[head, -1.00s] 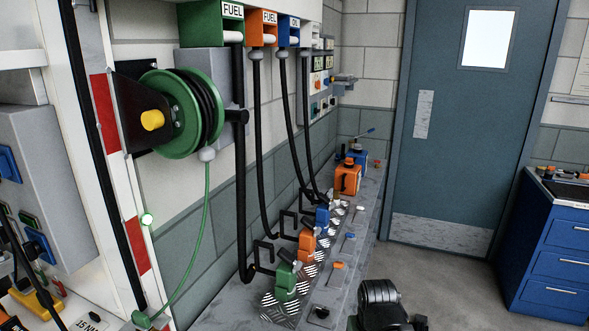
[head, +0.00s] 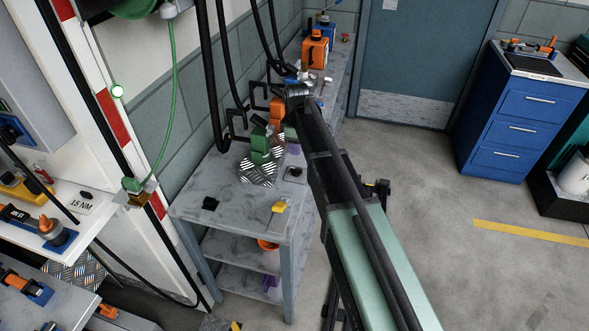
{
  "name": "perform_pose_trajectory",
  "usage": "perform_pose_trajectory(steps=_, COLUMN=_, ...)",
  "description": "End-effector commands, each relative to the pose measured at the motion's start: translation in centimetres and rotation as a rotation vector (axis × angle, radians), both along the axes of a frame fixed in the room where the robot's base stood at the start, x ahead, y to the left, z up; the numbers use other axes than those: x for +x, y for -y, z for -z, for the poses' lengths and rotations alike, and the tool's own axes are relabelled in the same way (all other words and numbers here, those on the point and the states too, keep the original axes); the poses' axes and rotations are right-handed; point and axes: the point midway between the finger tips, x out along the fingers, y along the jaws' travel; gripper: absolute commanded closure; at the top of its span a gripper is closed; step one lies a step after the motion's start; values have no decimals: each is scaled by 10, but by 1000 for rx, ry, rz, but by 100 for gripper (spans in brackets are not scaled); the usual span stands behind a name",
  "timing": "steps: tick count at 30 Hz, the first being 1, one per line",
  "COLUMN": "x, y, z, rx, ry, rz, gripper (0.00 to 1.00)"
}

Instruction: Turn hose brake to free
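Only the bottom of the green hose reel (head: 135,9) shows, at the top left edge. Its yellow knob, seen earlier, is out of view, and I cannot make out a hose brake here. The thin green hose (head: 173,90) hangs from a pale fitting (head: 172,10) under the reel to a green fitting (head: 133,185) by the striped post. My arm reaches up from the bottom right, and its dark far end (head: 298,92) appears over the bench, right of the reel. The fingers cannot be made out, so neither their opening nor any hold shows.
The grey bench (head: 235,190) carries a green block (head: 260,142), an orange block (head: 277,108) and a yellow piece (head: 280,207). Black hoses (head: 208,70) hang behind it. A blue drawer cabinet (head: 520,125) stands right.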

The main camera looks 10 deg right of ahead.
Motion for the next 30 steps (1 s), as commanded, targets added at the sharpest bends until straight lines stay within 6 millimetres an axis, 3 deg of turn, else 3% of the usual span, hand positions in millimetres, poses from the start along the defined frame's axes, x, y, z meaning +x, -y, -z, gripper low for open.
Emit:
perform_pose_trajectory(steps=1, x=0, y=0, z=15, rx=0, ry=0, rz=0, gripper=61)
perform_pose_trajectory(steps=9, x=0, y=0, z=80, rx=0, ry=0, rz=2, gripper=61)
perform_pose_trajectory(steps=12, x=0, y=0, z=97, rx=0, ry=0, rz=2, gripper=61)
perform_pose_trajectory(steps=23, x=0, y=0, z=100, rx=0, ry=0, rz=3, gripper=62)
perform_pose_trajectory(steps=30, x=0, y=0, z=100, rx=0, ry=0, rz=3, gripper=99)
